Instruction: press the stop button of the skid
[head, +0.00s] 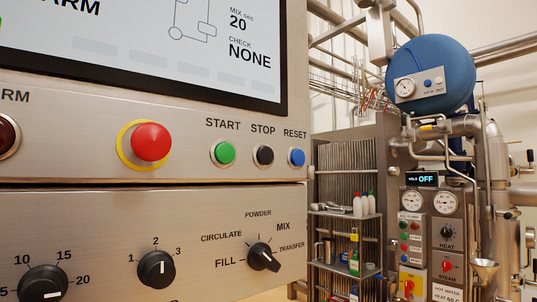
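The control panel of the skid (200,180) fills the left and middle of the head view, close up. The stop button (264,155) is a round black button under the label STOP. The green START button (223,152) is to its left and the blue RESET button (297,156) to its right. A large red mushroom button (151,142) on a yellow ring is further left. Neither gripper shows in this view.
A screen (140,40) above the buttons reads MIX sec 20 and CHECK NONE. Below is a selector knob (262,257) with several labels, beside two dials. At the right stand a shelf (345,215) with bottles, a blue tank (430,75) and pipes.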

